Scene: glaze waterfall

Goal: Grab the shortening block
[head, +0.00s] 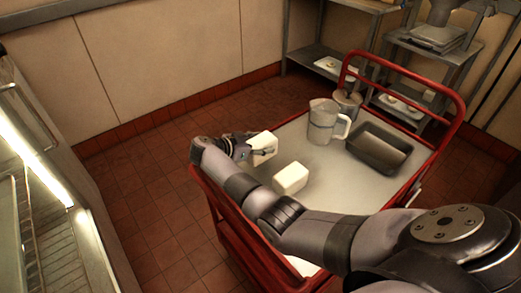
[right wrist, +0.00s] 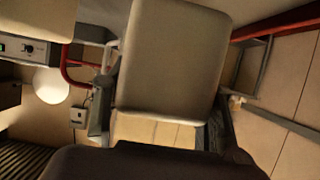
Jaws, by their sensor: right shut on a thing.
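Two cream-white blocks show in the head view. My right gripper (head: 254,148) is shut on one block (head: 265,146) near the left edge of the red cart. The head view does not show clearly whether this block is clear of the cart's top. In the right wrist view the held block (right wrist: 172,58) fills the middle, with a finger on each side of it. The second block (head: 291,178) rests on the cart top, nearer to me and apart from the gripper. My left gripper is in neither view.
The grey-topped cart (head: 230,183) has red rails. A clear pitcher (head: 323,122), a metal canister (head: 347,104) and a dark loaf pan (head: 378,148) stand at its back and right. Metal shelving (head: 325,66) is behind. A lit counter (head: 50,160) is at left.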

